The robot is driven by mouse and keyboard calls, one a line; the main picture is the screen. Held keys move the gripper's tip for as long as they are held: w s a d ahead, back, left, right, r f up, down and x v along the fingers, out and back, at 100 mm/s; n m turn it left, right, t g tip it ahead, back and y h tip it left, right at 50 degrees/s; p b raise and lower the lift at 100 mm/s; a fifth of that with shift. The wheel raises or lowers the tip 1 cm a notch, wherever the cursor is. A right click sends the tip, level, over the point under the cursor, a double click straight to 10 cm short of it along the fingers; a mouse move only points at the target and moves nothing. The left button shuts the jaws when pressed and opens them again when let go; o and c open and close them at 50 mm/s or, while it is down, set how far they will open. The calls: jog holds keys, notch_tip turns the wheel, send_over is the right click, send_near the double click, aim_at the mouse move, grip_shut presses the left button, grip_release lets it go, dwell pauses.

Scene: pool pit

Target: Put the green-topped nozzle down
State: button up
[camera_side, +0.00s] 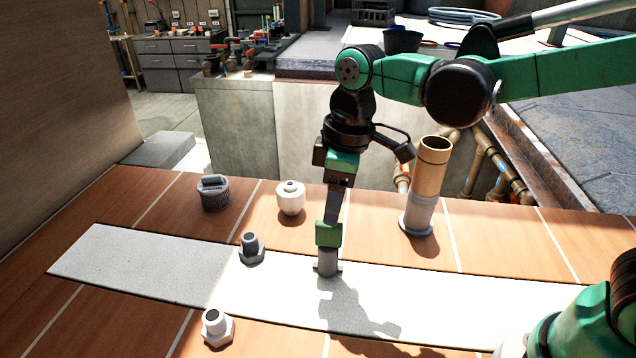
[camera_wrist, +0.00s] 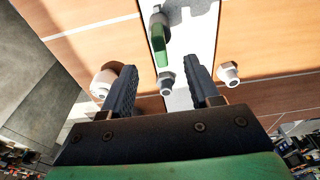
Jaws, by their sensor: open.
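The green-topped nozzle (camera_side: 328,236) stands upright on the pale strip, with its grey foot on the surface. My gripper (camera_side: 333,220) points down directly above it, its fingers close to the green top; the side view shows them edge-on, so contact cannot be told. In the wrist view the two fingers (camera_wrist: 163,70) are spread apart, and the green top (camera_wrist: 159,44) shows just beyond their tips, roughly centred between them. Nothing is visibly clamped.
The pale strip (camera_side: 130,262) bears a grey hex fitting (camera_side: 251,249). A white round fitting (camera_side: 291,199), a dark ribbed cap (camera_side: 213,193) and a white hex fitting (camera_side: 216,327) stand on the tiles. A tall tan pipe (camera_side: 430,175) stands right of my gripper.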

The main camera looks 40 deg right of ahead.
aim_at(329, 239)
jog(key=shift+w+a+f, duration=0.15)
jog(key=shift+f, duration=1.2)
jog(key=shift+w+a+f, duration=0.1)
jog(key=shift+f, duration=1.25)
grip_shut()
